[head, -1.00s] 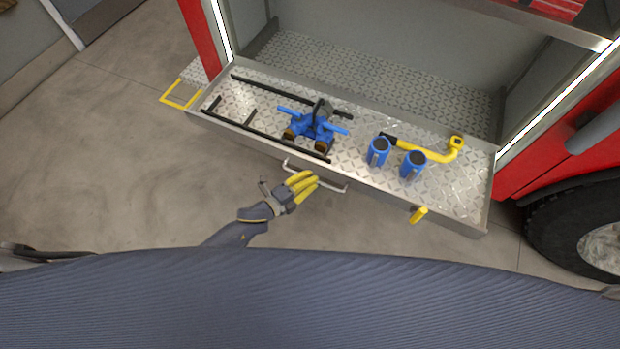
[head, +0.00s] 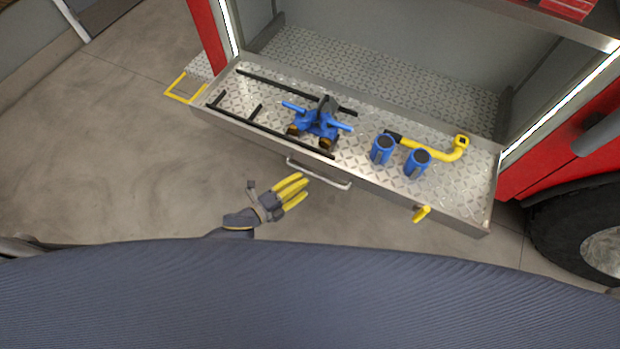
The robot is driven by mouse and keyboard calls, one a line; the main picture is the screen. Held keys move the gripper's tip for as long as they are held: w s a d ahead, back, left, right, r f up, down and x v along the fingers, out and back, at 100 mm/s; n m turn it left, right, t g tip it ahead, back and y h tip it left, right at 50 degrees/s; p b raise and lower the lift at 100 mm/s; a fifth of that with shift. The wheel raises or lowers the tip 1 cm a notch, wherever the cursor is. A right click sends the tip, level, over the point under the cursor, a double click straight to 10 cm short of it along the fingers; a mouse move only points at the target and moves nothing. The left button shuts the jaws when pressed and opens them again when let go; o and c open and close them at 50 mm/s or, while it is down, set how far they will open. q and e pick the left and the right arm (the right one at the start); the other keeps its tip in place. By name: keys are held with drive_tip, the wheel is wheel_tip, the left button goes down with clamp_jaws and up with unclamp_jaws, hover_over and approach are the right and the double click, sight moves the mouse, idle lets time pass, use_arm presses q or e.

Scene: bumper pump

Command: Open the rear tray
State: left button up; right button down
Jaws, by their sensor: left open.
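The rear tray (head: 460,197) is a metal diamond-plate drawer pulled out from the red vehicle's compartment. Its silver bar handle (head: 320,175) is on the front face. A yellow latch (head: 422,213) sticks out at the front right of the tray.
On the tray lie a blue fitting (head: 318,122), two blue cylinders (head: 382,149) (head: 418,162), a yellow curved tool (head: 440,152) and black rails (head: 270,131). A yellow-edged step (head: 185,88) is at left, a tyre (head: 570,235) at right. The floor in front is clear.

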use_arm(q)
drive_tip(key=v, duration=0.6)
idle(0.5)
